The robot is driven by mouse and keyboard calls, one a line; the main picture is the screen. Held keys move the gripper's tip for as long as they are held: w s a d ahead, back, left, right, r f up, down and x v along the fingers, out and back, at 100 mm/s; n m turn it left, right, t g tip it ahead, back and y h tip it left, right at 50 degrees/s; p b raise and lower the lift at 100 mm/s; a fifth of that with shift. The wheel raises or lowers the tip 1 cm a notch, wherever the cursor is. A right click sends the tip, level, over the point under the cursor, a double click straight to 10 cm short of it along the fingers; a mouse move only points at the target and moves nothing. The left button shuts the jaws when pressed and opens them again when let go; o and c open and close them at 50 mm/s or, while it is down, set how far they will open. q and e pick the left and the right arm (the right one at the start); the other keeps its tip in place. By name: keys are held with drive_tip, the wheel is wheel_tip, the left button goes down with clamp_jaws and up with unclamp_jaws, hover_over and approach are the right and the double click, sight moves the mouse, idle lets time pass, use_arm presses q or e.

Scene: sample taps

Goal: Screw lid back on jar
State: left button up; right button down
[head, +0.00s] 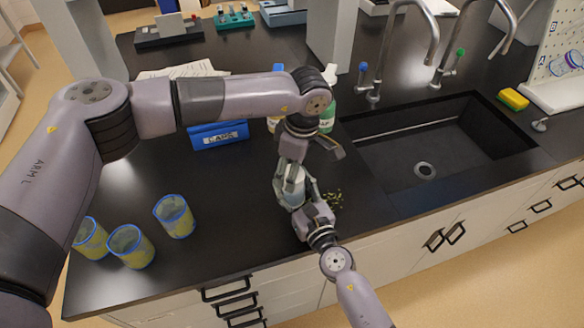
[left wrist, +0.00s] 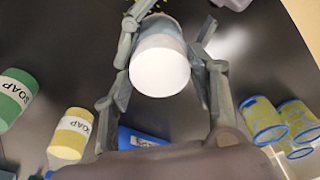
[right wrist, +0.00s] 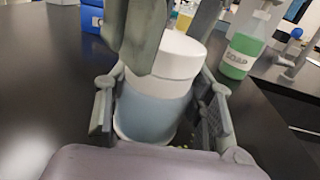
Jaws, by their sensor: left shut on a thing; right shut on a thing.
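The jar (head: 293,190) stands upright near the counter's front edge, left of the sink. Its bluish body (right wrist: 150,112) shows in the right wrist view between the fingers of my right gripper (right wrist: 160,105), which is shut on it. The white lid (left wrist: 160,68) sits on top of the jar; I cannot tell how tightly it is threaded. My left gripper (head: 291,166) comes down from above and is shut on the lid, with a finger on each side in the left wrist view. One of its fingers hides part of the lid in the right wrist view.
Green crumbs (head: 334,198) lie right of the jar. Several blue-rimmed yellow cups (head: 175,216) stand at the left. A blue box (head: 219,134), a green soap bottle (right wrist: 243,52) and a yellow soap bottle (left wrist: 70,135) stand behind. The sink (head: 430,150) is at the right.

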use_arm(q)
drive_tip(key=m, duration=0.6)
drive_tip(key=shift+t+h, duration=0.3)
drive_tip(key=shift+t, duration=0.1)
drive_tip(key=m, duration=0.6)
drive_tip(key=shift+a+h, duration=0.1)
drive_tip(key=shift+h, duration=0.2)
drive_tip(key=m, duration=0.5)
drive_tip(key=shift+m+h, duration=0.3)
drive_tip(key=shift+h, duration=0.1)
drive_tip(key=m, duration=0.5)
drive_tip(key=shift+m+g, duration=0.3)
drive_tip(key=shift+m, duration=0.1)
drive_tip(key=o, duration=0.7)
drive_tip(key=shift+a, duration=0.1)
